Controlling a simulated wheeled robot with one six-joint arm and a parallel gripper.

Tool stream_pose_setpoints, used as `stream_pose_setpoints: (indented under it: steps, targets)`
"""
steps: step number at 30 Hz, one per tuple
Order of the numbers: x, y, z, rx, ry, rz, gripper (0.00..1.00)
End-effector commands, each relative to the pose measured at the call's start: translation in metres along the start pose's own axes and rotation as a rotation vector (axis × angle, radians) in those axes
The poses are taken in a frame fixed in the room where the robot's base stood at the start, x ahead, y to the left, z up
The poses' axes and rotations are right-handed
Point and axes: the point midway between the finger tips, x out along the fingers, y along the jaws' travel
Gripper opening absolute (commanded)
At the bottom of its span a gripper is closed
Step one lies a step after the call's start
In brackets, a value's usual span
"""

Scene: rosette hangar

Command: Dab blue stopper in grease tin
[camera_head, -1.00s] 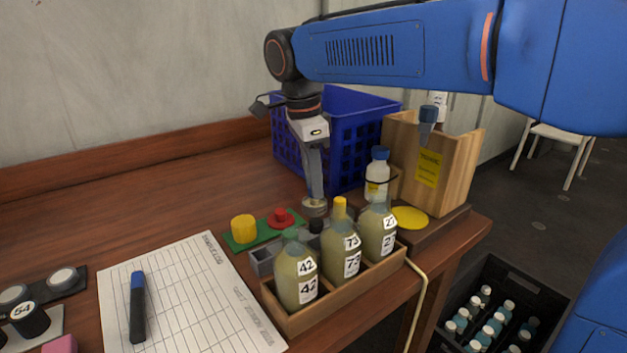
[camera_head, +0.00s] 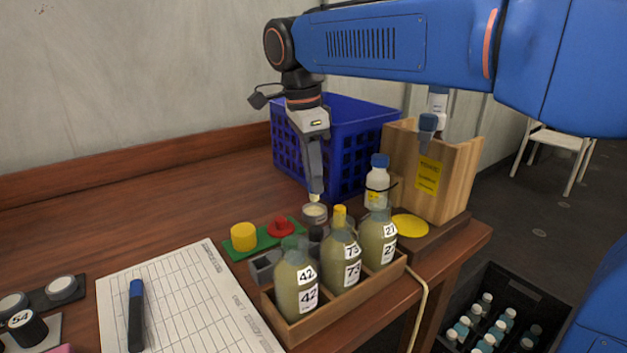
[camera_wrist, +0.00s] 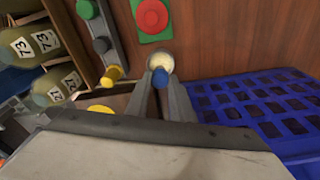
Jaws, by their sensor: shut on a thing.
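The blue stopper (camera_wrist: 160,79) is held between my gripper's fingertips (camera_wrist: 159,84) in the wrist view. In the head view my gripper (camera_head: 315,190) points down, and a pale yellowish end shows below its tips. I cannot tell whether that is grease on the stopper. The grease tin (camera_head: 314,213) is a small round grey tin just below the tips, with a narrow gap between. In the wrist view the tin (camera_wrist: 161,62) shows its pale filling directly beyond the stopper. The stopper's underside is hidden there.
Bottles numbered 42 (camera_head: 296,287), 73 (camera_head: 341,262) and 27 (camera_head: 379,240) stand in a wooden tray close in front. A grey rack (camera_wrist: 118,42) holds green, dark and yellow stoppers. A blue crate (camera_head: 350,150) stands behind. A green plate (camera_head: 262,238) bears yellow and red pieces.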

Motion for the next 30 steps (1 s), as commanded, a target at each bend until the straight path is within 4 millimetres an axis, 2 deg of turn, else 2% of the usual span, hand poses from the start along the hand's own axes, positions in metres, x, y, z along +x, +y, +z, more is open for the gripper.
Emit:
stream_pose_setpoints:
  steps: [30]
  targets:
    - [-0.04, 0.0, -0.005, 0.0, 0.0, 0.0, 0.0]
